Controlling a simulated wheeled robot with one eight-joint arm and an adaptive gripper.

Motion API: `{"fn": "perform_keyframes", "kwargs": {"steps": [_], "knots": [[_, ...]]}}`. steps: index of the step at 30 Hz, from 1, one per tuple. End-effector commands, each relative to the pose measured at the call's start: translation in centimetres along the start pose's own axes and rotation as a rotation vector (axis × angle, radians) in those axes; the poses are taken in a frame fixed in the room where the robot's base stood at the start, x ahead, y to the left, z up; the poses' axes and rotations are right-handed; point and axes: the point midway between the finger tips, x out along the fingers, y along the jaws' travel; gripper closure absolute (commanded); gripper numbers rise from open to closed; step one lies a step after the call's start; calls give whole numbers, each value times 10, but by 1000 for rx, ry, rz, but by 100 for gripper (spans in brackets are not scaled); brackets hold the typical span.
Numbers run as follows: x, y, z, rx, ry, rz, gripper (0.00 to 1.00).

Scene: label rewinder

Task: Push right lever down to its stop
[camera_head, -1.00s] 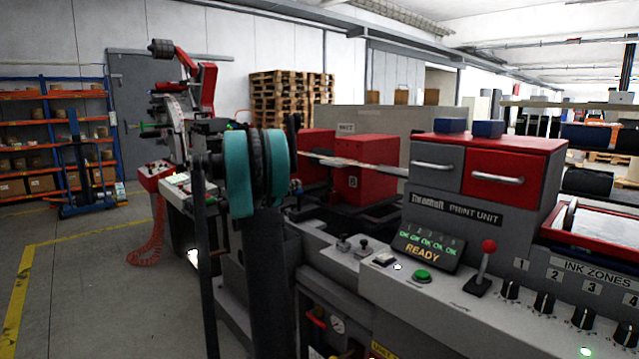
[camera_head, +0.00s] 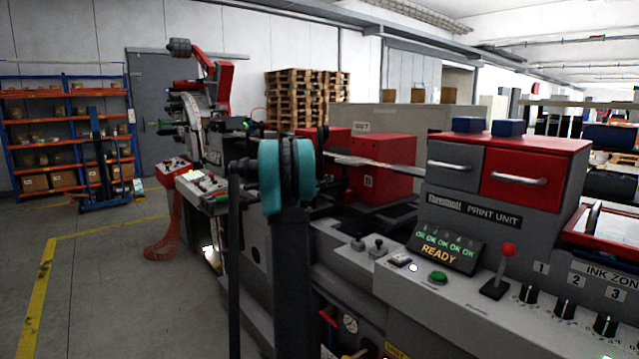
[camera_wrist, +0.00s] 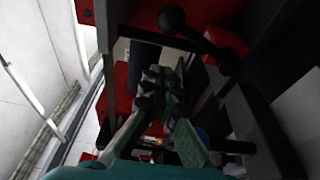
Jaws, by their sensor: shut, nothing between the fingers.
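In the wrist view my gripper (camera_wrist: 162,92) points away from the camera, its dark fingertips close together with nothing seen between them. A dark bar with round ball ends (camera_wrist: 228,62) lies ahead and to the right of the fingertips, apart from them in the picture; I cannot tell if it is the right lever. In the head view a red-knobbed lever (camera_head: 507,250) stands upright on the print unit (camera_head: 472,204). Two small dark levers (camera_head: 377,244) are left of it. My teal and black arm hides part of the machine, and my gripper cannot be made out there.
The label machine (camera_head: 205,150) with a red upper arm stands at the back left. Red boxes (camera_head: 382,168) sit behind my arm. The print unit fills the right side. Open floor (camera_head: 110,270) lies at left, before a blue shelf rack (camera_head: 62,130).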

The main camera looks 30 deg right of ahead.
Motion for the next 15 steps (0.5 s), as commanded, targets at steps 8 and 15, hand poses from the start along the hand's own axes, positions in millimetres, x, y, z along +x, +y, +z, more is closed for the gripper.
{"fn": "perform_keyframes", "kwargs": {"steps": [8,15], "knots": [[5,0,28,0,-1,0,100],[6,0,30,0,-1,0,100]]}}
